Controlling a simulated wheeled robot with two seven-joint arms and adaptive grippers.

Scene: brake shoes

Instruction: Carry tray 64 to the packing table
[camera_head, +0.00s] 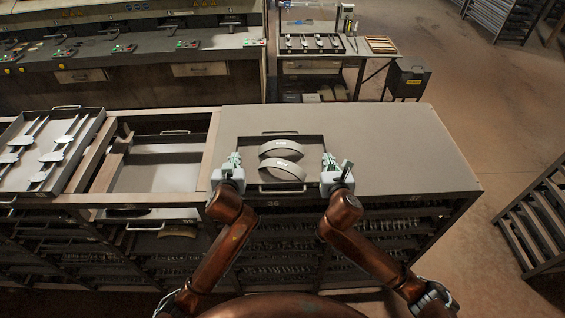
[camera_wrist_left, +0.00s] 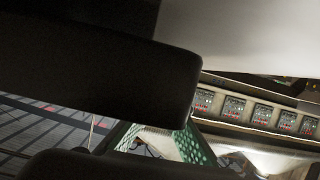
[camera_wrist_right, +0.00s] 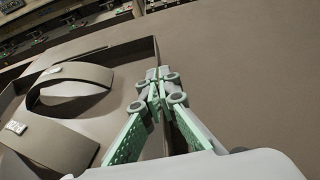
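A dark, shallow tray (camera_head: 312,155) sits on the brown top of the long rack, with handles at its front and back. Two curved brake shoes with white labels lie in it, a far one (camera_head: 281,147) and a near one (camera_head: 283,169). No number is readable on the tray. My right gripper (camera_head: 329,162) is at the tray's right wall; in the right wrist view its green fingers (camera_wrist_right: 157,84) close together on that wall. My left gripper (camera_head: 232,162) is at the tray's left wall. Dark shapes block most of the left wrist view, hiding its grip.
The rack top (camera_head: 400,150) is bare right of the tray. Another tray (camera_head: 85,140) with metal parts lies at left, beside an open rack bay (camera_head: 160,170). A table (camera_head: 335,50) with tools stands at the back, a dark bin (camera_head: 407,80) beside it.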

